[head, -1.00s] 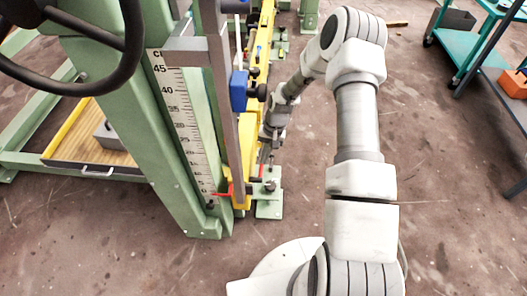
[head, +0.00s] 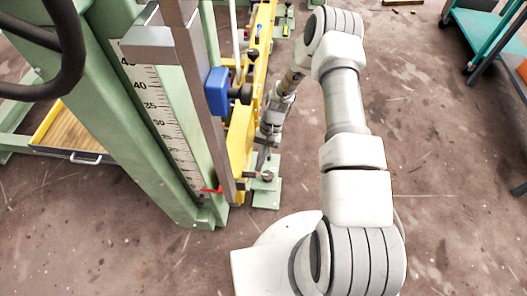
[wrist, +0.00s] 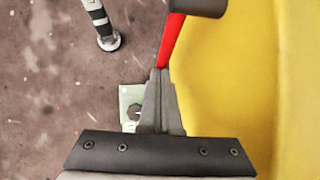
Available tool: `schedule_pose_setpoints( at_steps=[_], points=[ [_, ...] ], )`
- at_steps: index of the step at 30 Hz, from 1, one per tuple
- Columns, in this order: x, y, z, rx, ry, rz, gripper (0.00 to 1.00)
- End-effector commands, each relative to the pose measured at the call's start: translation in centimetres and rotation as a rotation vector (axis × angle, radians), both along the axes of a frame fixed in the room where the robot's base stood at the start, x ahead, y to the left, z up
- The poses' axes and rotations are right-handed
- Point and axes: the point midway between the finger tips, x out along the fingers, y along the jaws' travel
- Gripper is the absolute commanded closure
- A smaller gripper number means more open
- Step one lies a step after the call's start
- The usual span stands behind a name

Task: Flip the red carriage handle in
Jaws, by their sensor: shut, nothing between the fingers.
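The red handle (wrist: 172,42) shows in the wrist view as a slanted bar with a dark cylindrical knob (wrist: 197,6) at its upper end, cut by the frame edge. My gripper (wrist: 160,74) is shut and empty. Its fingertips are at the lower end of the red bar; I cannot tell whether they touch it. The yellow carriage body (wrist: 285,90) fills the right of the wrist view. In the head view my gripper (head: 261,158) is small, beside the yellow body (head: 239,140), and I cannot make out the handle there.
A green post with a scale (head: 165,120) and a grey upright bar (head: 198,100) stand left of my arm. A blue block (head: 217,92) sits on the bar. A green foot plate (head: 266,194) lies on the floor below. A teal cart (head: 493,35) stands far right. Floor between is clear.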

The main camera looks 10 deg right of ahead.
Motion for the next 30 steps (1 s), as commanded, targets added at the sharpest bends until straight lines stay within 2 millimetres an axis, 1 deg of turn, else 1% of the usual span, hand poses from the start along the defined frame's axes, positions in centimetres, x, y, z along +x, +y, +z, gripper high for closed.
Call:
schedule_pose_setpoints(
  at_steps=[1, 3, 12, 21, 30],
  points=[
    [-0.6, 0.1, -0.4, 0.000, 0.003, 0.000, 1.00],
    [-1.0, 0.2, -0.8, -0.001, 0.002, -0.001, 1.00],
    [-2.4, 0.7, -2.1, 0.000, 0.000, -0.001, 1.00],
    [-3.3, 0.9, -2.6, -0.001, 0.002, 0.000, 1.00],
    [-3.5, 1.0, -2.8, -0.001, -0.001, -0.001, 1.00]
  ],
)
